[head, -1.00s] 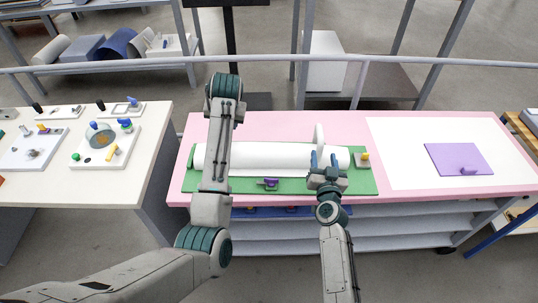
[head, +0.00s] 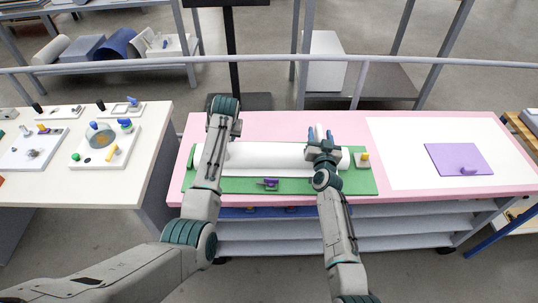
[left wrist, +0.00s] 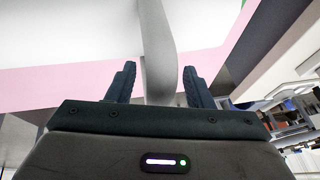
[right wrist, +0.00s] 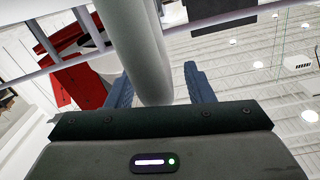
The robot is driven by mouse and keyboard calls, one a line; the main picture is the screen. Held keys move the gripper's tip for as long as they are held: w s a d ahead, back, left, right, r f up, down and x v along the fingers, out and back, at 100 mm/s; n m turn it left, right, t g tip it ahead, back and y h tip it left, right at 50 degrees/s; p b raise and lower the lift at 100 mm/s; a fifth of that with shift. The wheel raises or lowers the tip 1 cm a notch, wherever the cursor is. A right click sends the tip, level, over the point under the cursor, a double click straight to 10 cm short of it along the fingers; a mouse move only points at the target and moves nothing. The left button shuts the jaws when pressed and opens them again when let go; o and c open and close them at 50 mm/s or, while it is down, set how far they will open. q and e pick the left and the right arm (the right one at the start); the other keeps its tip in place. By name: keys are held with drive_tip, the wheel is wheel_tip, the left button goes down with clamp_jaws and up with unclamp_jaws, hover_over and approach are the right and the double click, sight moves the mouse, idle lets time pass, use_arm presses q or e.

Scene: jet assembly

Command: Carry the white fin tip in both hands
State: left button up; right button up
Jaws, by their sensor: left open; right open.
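The white fin tip (head: 319,131) shows as a small pale upright piece between the fingers of my right gripper (head: 320,136), at the right part of a long white cylinder (head: 265,155). In the right wrist view a smooth pale rounded piece (right wrist: 146,50) runs between the two open fingers, apart from both. In the left wrist view my left gripper (left wrist: 157,78) is open, with a narrow white piece (left wrist: 155,40) between its fingers. In the head view my left arm hides that gripper. Whether both wrist views show the same fin tip, I cannot tell.
The cylinder lies on a green base (head: 235,186) with a purple clamp (head: 267,183) at its front and a yellow knob (head: 365,157) at its right. The pink table (head: 440,194) also has a white sheet with a purple plate (head: 458,159). A cream table stands left.

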use_arm(q)
drive_tip(key=shift+f, duration=0.1)
use_arm(e)
drive_tip(key=shift+w, duration=0.1)
use_arm(q)
drive_tip(key=shift+c, duration=0.2)
use_arm(e)
drive_tip(key=shift+c, duration=0.2)
use_arm(q)
clamp_jaws()
use_arm(e)
clamp_jaws()
use_arm(q)
drive_tip(key=shift+w, duration=0.1)
use_arm(e)
drive_tip(key=shift+r, duration=0.15)
